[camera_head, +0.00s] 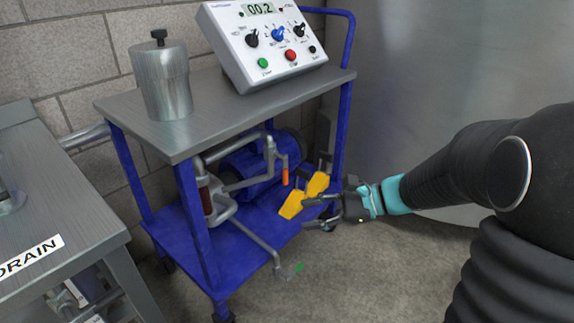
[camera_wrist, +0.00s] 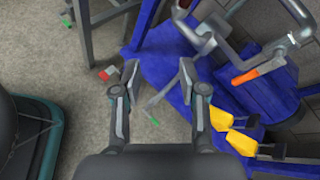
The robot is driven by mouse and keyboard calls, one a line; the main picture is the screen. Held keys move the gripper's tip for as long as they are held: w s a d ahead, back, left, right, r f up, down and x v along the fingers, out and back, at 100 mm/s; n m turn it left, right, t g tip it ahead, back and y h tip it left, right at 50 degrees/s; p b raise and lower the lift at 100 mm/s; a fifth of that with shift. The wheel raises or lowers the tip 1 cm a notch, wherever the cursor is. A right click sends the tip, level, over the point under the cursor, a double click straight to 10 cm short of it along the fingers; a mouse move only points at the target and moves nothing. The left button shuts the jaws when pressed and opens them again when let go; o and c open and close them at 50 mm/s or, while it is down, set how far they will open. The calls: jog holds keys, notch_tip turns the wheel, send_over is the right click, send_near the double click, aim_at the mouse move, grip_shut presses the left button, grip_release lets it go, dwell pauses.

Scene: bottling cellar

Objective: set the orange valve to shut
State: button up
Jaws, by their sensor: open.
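The orange valve handle (camera_head: 285,176) hangs downward beside an upright pipe at the lower part of the blue cart. In the wrist view the orange handle (camera_wrist: 245,77) lies right of my gripper, joined to the grey pipework. My gripper (camera_head: 312,212) is open and empty, low in front of the cart and to the right of the handle. In the wrist view both fingers of my gripper (camera_wrist: 160,75) are apart with nothing between them. It does not touch the orange handle. The valve body is partly hidden by pipes.
Two yellow paddles (camera_head: 291,204) (camera_head: 317,184) are close to my fingers. A green-tipped lever (camera_head: 299,267) is low near the floor. The blue cart (camera_head: 195,220) carries a control box (camera_head: 265,50) and a metal canister (camera_head: 162,85). Open floor lies in front.

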aim_at(285, 176)
jog(key=w+d+f+m+t+y, duration=0.2)
jog(key=w+d+m+t, duration=0.1)
jog(key=w+m, duration=0.3)
jog(key=w+d+f+m+t+y, duration=0.1)
jog(key=w+d+f+m+t, duration=0.15)
jog(key=w, duration=0.45)
jog(key=shift+m+t, duration=0.25)
jog(key=shift+t, duration=0.2)
jog(key=x, duration=1.4)
jog(key=shift+a, duration=0.1)
grip_shut()
